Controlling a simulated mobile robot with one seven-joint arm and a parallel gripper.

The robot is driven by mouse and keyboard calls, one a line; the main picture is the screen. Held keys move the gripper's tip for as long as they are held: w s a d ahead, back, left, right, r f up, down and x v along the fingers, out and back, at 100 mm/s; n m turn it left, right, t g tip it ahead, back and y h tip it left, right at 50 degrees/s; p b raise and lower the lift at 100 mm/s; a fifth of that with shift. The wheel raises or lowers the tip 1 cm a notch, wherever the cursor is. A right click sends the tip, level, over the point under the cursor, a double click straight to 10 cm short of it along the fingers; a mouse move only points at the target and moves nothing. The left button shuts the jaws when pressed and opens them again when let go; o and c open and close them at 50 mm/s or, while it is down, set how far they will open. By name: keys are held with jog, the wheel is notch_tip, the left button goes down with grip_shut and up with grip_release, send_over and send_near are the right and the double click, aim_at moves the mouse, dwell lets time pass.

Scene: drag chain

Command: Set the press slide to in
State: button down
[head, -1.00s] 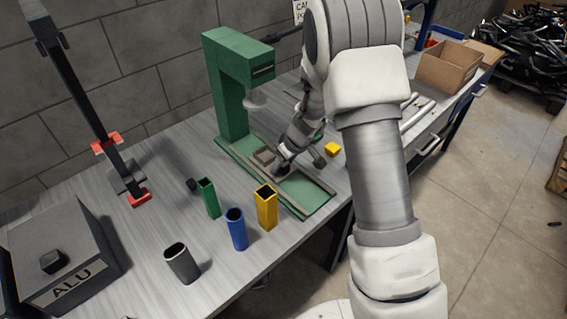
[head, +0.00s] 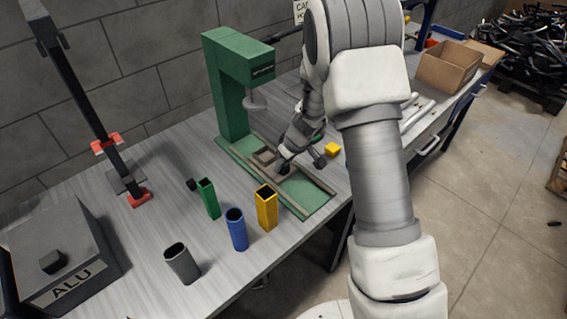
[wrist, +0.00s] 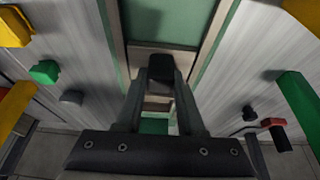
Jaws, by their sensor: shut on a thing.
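The green press (head: 228,85) stands at the back of the bench, with a grey round ram (head: 256,104) hanging from its head. On its green base, the slide (head: 262,156) sits between two rails, near the foot of the column and below the ram. My gripper (head: 284,168) is low over the base, at the slide's near right side. In the wrist view my gripper (wrist: 160,108) is shut on a dark knob (wrist: 160,68) between the rails. The fingers and arm hide part of the slide.
Upright yellow (head: 266,207), blue (head: 236,230), green (head: 208,198) and grey (head: 181,263) tubes stand left of and in front of the base. A yellow block (head: 332,149) lies right of my gripper. A dark box marked ALU (head: 62,262) is at the left.

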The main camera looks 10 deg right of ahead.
aim_at(273, 159)
dwell(0.7)
jog(key=shift+w+a+r+p, duration=0.1)
jog(key=shift+w+a+p, duration=0.1)
jog(key=shift+w+a, duration=0.55)
jog(key=shift+w+a+p, duration=0.2)
jog(key=shift+w+a, duration=0.2)
jog(key=shift+w, duration=0.5)
jog(key=c, duration=0.5)
grip_release()
jog(key=p+v, duration=0.1)
jog(key=v, duration=1.6)
jog(key=shift+r, duration=0.2)
jog(key=shift+a, duration=0.1)
